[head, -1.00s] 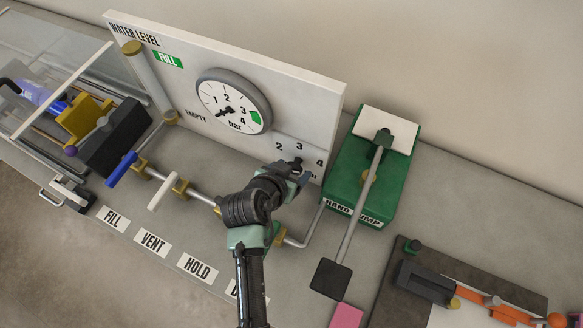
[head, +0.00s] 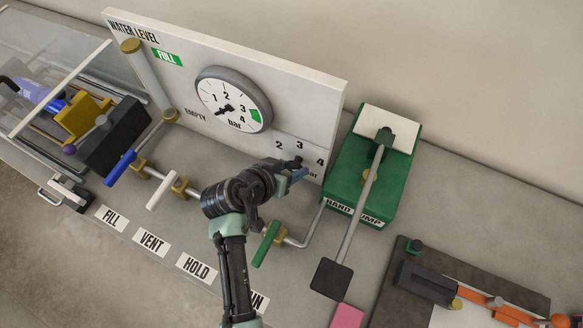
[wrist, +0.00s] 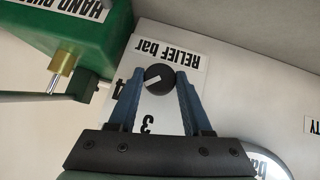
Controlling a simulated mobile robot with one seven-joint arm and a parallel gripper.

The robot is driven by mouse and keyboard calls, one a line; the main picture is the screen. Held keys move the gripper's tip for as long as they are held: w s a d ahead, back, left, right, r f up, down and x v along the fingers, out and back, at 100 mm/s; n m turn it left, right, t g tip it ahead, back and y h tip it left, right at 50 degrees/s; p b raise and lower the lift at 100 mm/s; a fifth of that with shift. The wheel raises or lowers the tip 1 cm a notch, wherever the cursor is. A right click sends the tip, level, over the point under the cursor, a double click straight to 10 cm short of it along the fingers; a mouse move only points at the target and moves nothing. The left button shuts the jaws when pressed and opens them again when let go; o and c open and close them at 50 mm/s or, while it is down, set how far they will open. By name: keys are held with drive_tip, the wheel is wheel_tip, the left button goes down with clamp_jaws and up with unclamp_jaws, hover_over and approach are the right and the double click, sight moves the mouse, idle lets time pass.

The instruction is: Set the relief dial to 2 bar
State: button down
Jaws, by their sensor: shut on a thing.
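The relief dial is a round black knob with a white pointer mark (wrist: 160,78) on a white scale plate (wrist: 185,50) lettered "RELIEF bar". In the wrist view the plate appears upside down, and the pointer lies toward the 4. The 3 also shows; the 2 is hidden there but shows in the head view. My gripper (wrist: 161,75) has its blue fingers shut on the dial, one on each side. In the head view my gripper (head: 297,172) is at the panel's lower right, covering most of the dial.
The green valve handle (head: 266,243), white handle (head: 163,192) and blue handle (head: 121,168) stand along the pipe below.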

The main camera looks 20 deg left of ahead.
drive_tip(key=h+b, duration=0.1)
drive_tip(key=n+h+b, duration=0.1)
drive_tip(key=h, duration=0.1)
drive_tip(key=shift+a+f+n, duration=0.2)
drive_tip(key=shift+n, duration=0.1)
drive_tip(key=h+b, duration=0.1)
drive_tip(key=n+h+b, duration=0.1)
drive_tip(key=b, duration=0.1)
drive_tip(key=shift+a+f+n+t+h, duration=0.15)
drive_tip(key=shift+n+t+h, duration=0.15)
drive_tip(key=shift+f+n+t+h+b, duration=0.1)
drive_tip(key=shift+n+t+h+b, duration=0.4)
drive_tip(key=shift+n+h+b, duration=0.9)
drive_tip(key=shift+h+b, duration=0.4)
drive_tip(key=shift+b, duration=0.15)
drive_tip(key=shift+t, duration=0.3)
drive_tip(key=shift+c, duration=1.7)
unclamp_jaws()
